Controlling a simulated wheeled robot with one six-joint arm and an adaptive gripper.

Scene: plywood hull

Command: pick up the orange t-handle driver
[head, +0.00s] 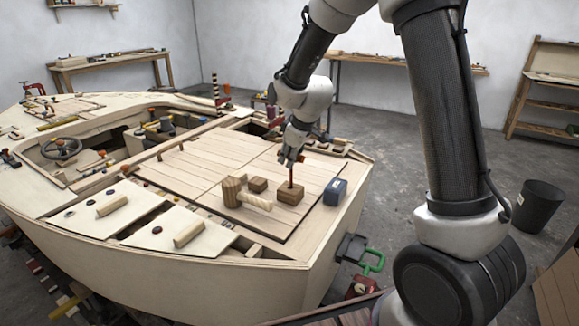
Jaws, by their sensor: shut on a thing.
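My gripper (291,158) points down over the plank deck of the plywood hull. It is shut on the orange t-handle driver (291,175). Only a thin orange-brown upright length of the driver shows below the jaws; its handle is hidden by the fingers. The driver's lower end meets the top of a small brown wooden block (289,194) on the deck. I cannot tell whether it sits in the block or just above it.
A wooden mallet (243,196) and another small block (258,184) lie left of the driver. A dark blue box (335,191) stands close on its right. A green-handled clamp (372,262) is at the hull's edge. A black bin (538,206) stands on the floor.

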